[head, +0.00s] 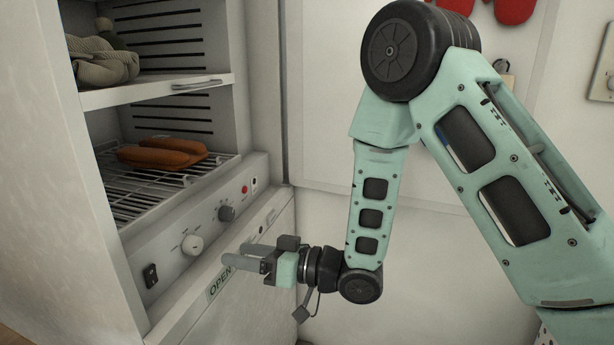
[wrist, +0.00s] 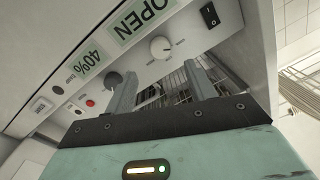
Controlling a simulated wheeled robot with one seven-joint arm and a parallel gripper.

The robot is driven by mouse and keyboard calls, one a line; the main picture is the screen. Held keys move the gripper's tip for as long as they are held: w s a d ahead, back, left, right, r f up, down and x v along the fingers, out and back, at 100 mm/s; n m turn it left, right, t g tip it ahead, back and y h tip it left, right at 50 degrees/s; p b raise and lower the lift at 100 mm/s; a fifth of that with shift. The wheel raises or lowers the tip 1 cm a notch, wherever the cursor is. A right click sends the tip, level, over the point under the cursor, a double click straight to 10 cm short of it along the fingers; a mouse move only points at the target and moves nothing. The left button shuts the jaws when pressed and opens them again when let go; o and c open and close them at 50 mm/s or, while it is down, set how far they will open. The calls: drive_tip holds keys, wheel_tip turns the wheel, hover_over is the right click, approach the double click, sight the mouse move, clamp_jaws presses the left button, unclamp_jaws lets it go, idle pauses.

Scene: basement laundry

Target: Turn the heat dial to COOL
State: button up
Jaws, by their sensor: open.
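A white dial (head: 191,245) and a dark dial (head: 226,213) sit on the control panel of a pale cabinet. In the wrist view, the white dial (wrist: 160,47) lies beyond the gap between my fingers, and the dark dial (wrist: 113,79) is close to the left finger, partly behind it. The small marks around the dials are too small to read, so I cannot tell which dial is for heat or where COOL is. My gripper (head: 240,256) is open and empty in front of the panel, low and right of the white dial. Its fingers also show in the wrist view (wrist: 160,78).
A black rocker switch (head: 150,275) and a red button (head: 244,189) flank the dials. A green OPEN label (head: 219,281) is below. Above, orange-brown items (head: 163,154) lie on a wire rack, and grey cloth (head: 104,62) lies on a shelf. The floor right of the cabinet looks clear.

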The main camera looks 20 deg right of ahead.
drive_tip(key=p+v, duration=0.4)
drive_tip(key=v, duration=0.5)
drive_tip(key=s+a+r+n+g+h+p, duration=0.1)
drive_tip(key=a+r+g+h+p, duration=0.2)
drive_tip(key=r+h+p, duration=0.75)
drive_tip(key=s+d+r+g+h+p, duration=0.1)
drive_tip(key=s+r+g+p, duration=0.3)
drive_tip(key=s+r+p, duration=0.4)
wheel_tip(320, 180, up, 2)
drive_tip(key=shift+s+r+h, duration=0.15)
drive_tip(key=shift+s+h, duration=0.5)
drive_tip(key=shift+s, duration=0.3)
drive_tip(key=s+d+r+g+h, duration=0.1)
drive_tip(key=s+r+g, duration=0.2)
drive_tip(key=s, duration=0.7)
drive_tip(key=shift+r+h, duration=0.15)
drive_tip(key=shift+h, duration=0.15)
